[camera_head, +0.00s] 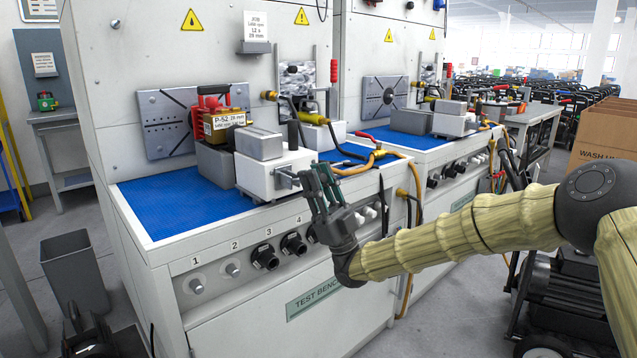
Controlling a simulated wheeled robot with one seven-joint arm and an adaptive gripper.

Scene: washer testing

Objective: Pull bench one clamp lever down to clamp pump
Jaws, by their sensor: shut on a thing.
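The yellow pump (226,124) with red and black parts and a P-52 label sits on a grey block on bench one's blue mat (180,203). A white clamp block (262,174) with a grey top piece (259,143) stands to its right. I cannot tell whether the clamp touches the pump.
Numbered ports (265,256) line the bench front below my gripper. Yellow hoses (372,160) lie to its right. A second bench (455,150) stands beyond. A grey bin (75,273) stands on the floor at left, and cardboard boxes (605,135) at right.

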